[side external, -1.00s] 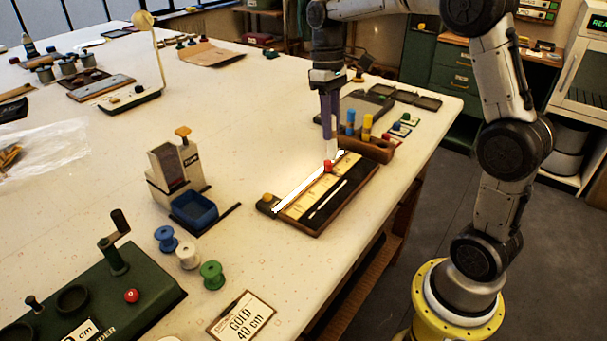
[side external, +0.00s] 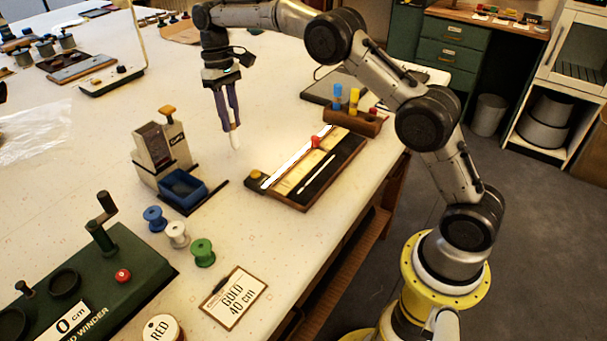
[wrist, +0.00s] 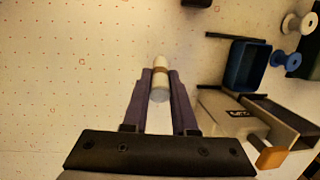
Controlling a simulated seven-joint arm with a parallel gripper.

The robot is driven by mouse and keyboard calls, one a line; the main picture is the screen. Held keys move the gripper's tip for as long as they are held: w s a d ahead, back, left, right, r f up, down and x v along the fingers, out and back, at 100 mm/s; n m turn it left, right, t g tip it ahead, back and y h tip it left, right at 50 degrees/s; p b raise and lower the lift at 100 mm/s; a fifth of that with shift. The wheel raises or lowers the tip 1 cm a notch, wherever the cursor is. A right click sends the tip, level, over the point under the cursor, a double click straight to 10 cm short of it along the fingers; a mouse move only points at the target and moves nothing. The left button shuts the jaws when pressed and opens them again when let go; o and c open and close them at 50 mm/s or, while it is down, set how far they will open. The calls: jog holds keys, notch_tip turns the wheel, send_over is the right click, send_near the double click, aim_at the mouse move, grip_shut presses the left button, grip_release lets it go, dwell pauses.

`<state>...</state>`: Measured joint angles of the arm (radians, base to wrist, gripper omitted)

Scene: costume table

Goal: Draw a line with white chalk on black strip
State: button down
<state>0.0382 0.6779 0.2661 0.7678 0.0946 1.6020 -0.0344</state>
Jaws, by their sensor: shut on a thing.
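My gripper (side external: 232,122) is shut on a white chalk stick (side external: 235,140), which points down over the table to the left of the measuring board (side external: 308,205). In the wrist view the chalk (wrist: 160,80) sits between the two purple fingers (wrist: 160,88) and has a tan band. The board has a black strip (side external: 338,164) along its right side, with a short thin white mark or stick (side external: 317,174) on it; I cannot tell which. A pale ruled strip lies beside it, and a bright white line runs along the left edge. The chalk is apart from the board.
A blue-binned dispenser (side external: 165,160) stands left of the gripper. Several spools (side external: 178,234) and a green winder (side external: 90,270) are in front of it. A wooden holder with coloured pegs (side external: 352,120) stands behind the board. The white table around the chalk is clear.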

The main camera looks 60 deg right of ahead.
dwell(0.3)
jog(key=s+a+r, duration=0.1)
jog(key=s+r, duration=0.3)
jog(key=s, duration=0.6)
jog(key=s+a+r, duration=0.1)
jog(key=s+r, duration=0.2)
jog(key=s, duration=0.8)
jog(key=shift+w+d+f, duration=0.1)
jog(key=shift+f, duration=1.3)
jog(key=shift+d+f, duration=0.1)
jog(key=shift+f, duration=1.25)
jog(key=shift+f, duration=0.7)
jog(key=shift+d, duration=0.1)
jog(key=shift+r, duration=0.1)
jog(key=shift+r, duration=2.95)
